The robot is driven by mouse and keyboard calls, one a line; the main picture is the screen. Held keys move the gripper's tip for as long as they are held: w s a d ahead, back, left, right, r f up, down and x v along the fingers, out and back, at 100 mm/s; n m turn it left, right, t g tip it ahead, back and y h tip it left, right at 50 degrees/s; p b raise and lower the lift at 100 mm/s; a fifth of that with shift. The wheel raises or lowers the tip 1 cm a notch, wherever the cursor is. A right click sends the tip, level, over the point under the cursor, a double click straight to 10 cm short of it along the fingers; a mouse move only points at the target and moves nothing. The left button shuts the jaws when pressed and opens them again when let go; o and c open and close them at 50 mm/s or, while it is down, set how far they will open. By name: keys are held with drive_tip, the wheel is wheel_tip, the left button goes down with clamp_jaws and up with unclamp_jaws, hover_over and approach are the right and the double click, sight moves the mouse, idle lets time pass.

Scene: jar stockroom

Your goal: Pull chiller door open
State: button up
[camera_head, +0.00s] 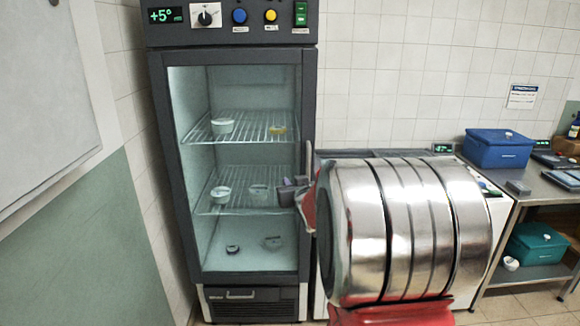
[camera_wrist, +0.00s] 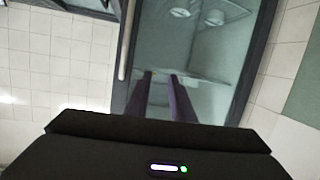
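The chiller (camera_head: 236,278) is a tall dark-framed cabinet with a glass door (camera_head: 245,155), which looks shut. Its pale upright handle (camera_head: 309,158) is on the door's right side in the head view. In the wrist view the handle (camera_wrist: 127,40) is a light bar along the door's dark frame. My gripper (camera_head: 290,190) is in front of the glass near the handle, partly hidden by my arm. In the wrist view its two purplish fingers (camera_wrist: 163,88) are apart with nothing seen between them. The handle lies left of both fingers there, not between them.
Several small containers stand on the chiller's wire shelves (camera_head: 245,138). A control panel (camera_head: 232,18) reads +5° above the door. A white-fronted unit stands right of the chiller, behind my arm. A steel table (camera_head: 545,190) with a blue box (camera_head: 497,150) is at far right. A wall is close left.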

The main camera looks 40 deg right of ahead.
sight(309, 166)
drive_tip(key=d+f+t, duration=0.2)
drive_tip(key=d+f, duration=0.2)
drive_tip(key=d, duration=0.7)
drive_tip(key=shift+w+d+t+h, duration=0.2)
drive_tip(key=shift+d+t+h, duration=0.05)
drive_tip(key=shift+t+h, duration=0.15)
drive_tip(key=shift+w, duration=0.15)
drive_tip(key=shift+x, duration=6.8)
drive_tip(key=shift+d, duration=0.1)
clamp_jaws()
